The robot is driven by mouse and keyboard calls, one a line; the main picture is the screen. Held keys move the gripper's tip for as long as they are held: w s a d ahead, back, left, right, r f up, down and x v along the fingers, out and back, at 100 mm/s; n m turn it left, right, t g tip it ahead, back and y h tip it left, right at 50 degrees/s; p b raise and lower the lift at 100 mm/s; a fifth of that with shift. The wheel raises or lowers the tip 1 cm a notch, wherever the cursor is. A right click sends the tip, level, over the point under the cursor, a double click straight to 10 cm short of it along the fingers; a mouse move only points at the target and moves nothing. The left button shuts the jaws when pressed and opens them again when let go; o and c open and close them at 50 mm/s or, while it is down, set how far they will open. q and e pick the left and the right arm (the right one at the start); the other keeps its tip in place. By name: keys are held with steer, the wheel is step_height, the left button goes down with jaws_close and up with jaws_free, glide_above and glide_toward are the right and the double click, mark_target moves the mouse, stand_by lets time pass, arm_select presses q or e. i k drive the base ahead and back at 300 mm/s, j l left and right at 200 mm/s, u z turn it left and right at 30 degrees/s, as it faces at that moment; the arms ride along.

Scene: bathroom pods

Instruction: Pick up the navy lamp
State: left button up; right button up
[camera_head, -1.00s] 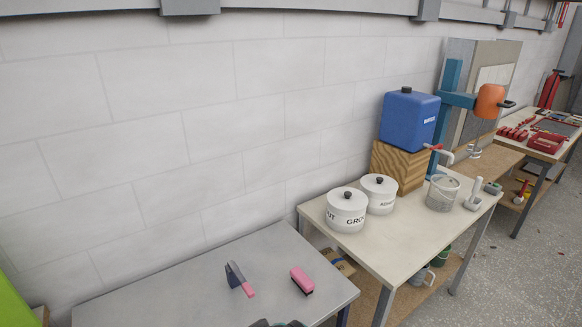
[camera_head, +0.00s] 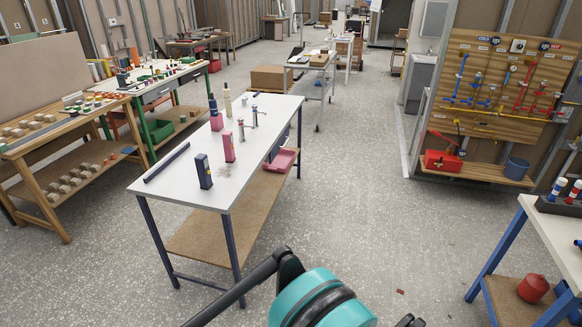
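A navy upright block-shaped thing (camera_head: 203,171) stands at the near end of a white table with dark blue legs (camera_head: 225,187). It may be the navy lamp, but its small size in the picture leaves this unsure. A similar pink upright thing (camera_head: 229,147) stands just behind it. A dark slim bottle with a pink lower part (camera_head: 215,116) stands farther back. A teal and black part of my own arm shows at the bottom middle, well short of the table. I can make out no gripper fingers.
A long dark bar (camera_head: 167,162) lies along the table's left edge. A cream bottle (camera_head: 227,100) and clamp-like tools (camera_head: 242,131) stand farther back. A workbench (camera_head: 68,125) is at left, and another table (camera_head: 552,225) at right. Open floor (camera_head: 385,230) lies between.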

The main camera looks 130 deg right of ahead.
mark_target(201, 161)
steer(key=z, duration=3.6)
steer(key=i+j+z, duration=0.35)
steer(key=i+j, duration=0.25)
steer(key=i+j+z, duration=0.3)
steer(key=i+j, duration=0.3)
steer(key=j, duration=0.2)
